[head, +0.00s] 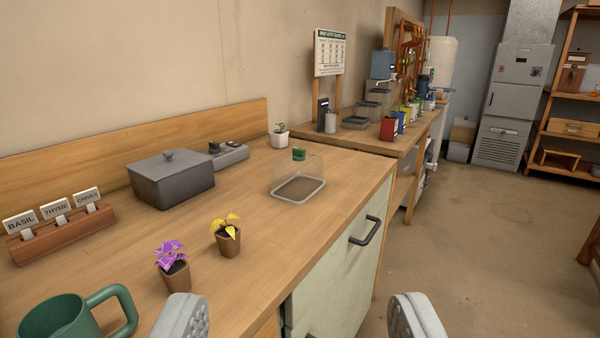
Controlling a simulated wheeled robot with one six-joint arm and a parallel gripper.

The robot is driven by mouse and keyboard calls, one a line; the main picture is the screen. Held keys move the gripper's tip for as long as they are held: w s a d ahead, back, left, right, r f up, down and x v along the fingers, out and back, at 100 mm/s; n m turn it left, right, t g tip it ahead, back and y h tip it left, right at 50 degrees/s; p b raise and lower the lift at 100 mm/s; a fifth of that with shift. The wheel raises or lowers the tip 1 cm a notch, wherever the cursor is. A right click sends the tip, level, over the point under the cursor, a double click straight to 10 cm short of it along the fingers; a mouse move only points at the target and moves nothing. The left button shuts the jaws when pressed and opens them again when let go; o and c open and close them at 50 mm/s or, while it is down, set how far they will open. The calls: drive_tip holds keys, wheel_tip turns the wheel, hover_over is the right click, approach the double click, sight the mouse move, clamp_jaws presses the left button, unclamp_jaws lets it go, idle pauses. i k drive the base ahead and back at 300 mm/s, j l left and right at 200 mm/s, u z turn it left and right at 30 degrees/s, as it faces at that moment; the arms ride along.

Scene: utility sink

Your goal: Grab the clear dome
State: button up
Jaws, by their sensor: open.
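The clear dome (317,168) is a see-through cover with a green knob (299,154) on top. It stands on the wooden counter near the counter's right end, over or on a pale rectangular rim (299,201). I cannot tell whether the rim is part of the dome or a separate tray. Nothing shows inside it. My gripper (300,322) is at the bottom of the view, with its two grey padded fingers wide apart and nothing between them. It is well short of the dome, in front of the counter edge.
On the counter stand a purple plant (173,266), a yellow plant (227,238), a green mug (62,318), a lidded grey box (171,182), a label holder (62,232) and a white-potted seedling (279,137). A cabinet handle (364,230) sticks out. Open floor (470,240) lies to the right.

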sight(295, 182)
drive_tip(key=i+l, duration=0.3)
drive_tip(key=l, duration=0.15)
drive_tip(key=i+l+u, duration=0.1)
drive_tip(key=i+l, duration=0.2)
drive_tip(key=l, duration=0.15)
drive_tip(key=i+l, duration=0.3)
drive_tip(key=l, duration=0.15)
